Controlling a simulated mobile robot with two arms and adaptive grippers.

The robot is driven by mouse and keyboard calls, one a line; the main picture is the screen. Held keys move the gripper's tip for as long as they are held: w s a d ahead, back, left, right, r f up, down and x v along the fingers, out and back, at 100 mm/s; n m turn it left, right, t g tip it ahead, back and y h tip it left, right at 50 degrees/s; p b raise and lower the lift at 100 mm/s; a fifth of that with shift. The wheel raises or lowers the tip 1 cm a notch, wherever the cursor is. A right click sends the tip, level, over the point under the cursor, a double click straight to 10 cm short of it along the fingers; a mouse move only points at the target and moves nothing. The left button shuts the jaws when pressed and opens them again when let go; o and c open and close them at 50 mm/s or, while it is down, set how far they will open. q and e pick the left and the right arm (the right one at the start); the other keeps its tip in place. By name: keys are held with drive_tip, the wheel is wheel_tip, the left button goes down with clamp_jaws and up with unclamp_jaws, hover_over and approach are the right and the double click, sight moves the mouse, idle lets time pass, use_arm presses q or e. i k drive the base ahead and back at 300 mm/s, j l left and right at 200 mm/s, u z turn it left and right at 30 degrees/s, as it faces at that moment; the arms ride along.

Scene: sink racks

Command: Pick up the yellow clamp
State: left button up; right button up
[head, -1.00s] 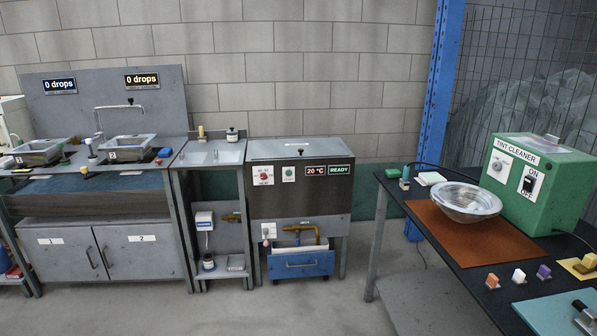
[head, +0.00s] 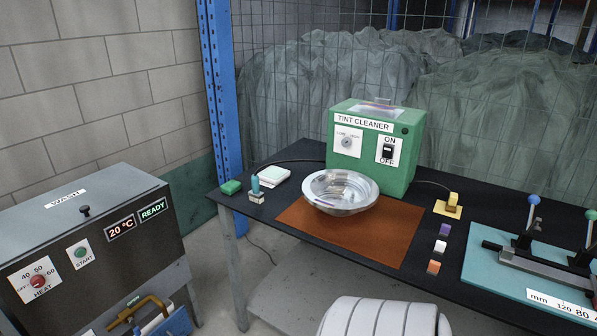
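A small upright yellow piece (head: 453,200) stands on a flat yellow pad (head: 441,209) on the black table, right of the green tint cleaner box. It may be the yellow clamp, but it is too small to tell its shape surely. Neither of my grippers is in the head view.
Purple (head: 445,230), white (head: 440,246) and orange (head: 433,267) blocks sit in a row. A blue board (head: 480,270) with a tool lies right. A tank (head: 100,215) stands left.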

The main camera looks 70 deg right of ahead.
sight(450, 204)
drive_tip(key=i+z, duration=0.1)
drive_tip(key=z, duration=0.8)
drive_tip(key=i+j+z, duration=0.1)
drive_tip(key=z, duration=0.3)
drive_tip(key=i+j+z, duration=0.1)
drive_tip(key=z, duration=0.35)
